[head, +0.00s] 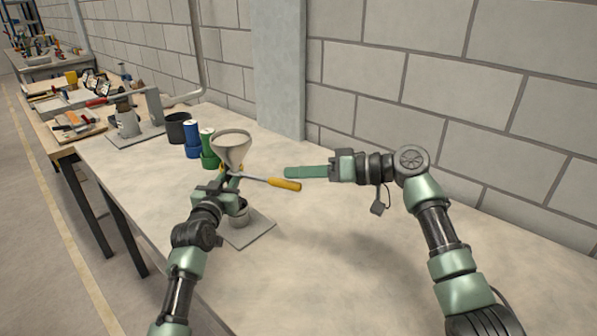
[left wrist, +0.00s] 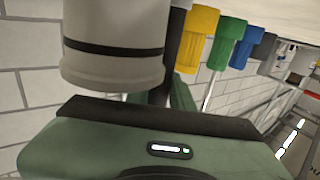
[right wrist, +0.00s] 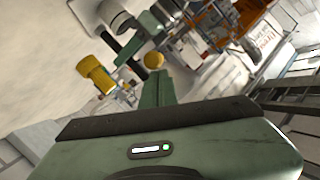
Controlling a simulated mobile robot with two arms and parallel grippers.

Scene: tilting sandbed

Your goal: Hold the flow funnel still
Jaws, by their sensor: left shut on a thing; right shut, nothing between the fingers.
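The flow funnel (head: 232,146), a pale grey cone, stands upright with its wide mouth up. My left gripper (head: 232,184) is shut on it just below the cone; the exact grip spot is partly hidden. A thin rod with a yellow handle (head: 285,184) sticks out to the right from below the funnel. A small metal cup (head: 240,216) stands below on a grey base plate (head: 252,236). In the left wrist view a grey cylinder with a black band (left wrist: 113,50) is close to the fingers. My right gripper (head: 305,171) is shut and empty, right of the funnel, near the yellow handle.
Black (head: 176,128), blue (head: 192,140) and green (head: 209,150) containers stand behind and left of the funnel. A grey stand with a flask (head: 127,122) is further left. A block wall runs along the back. The bench right of the plate is clear.

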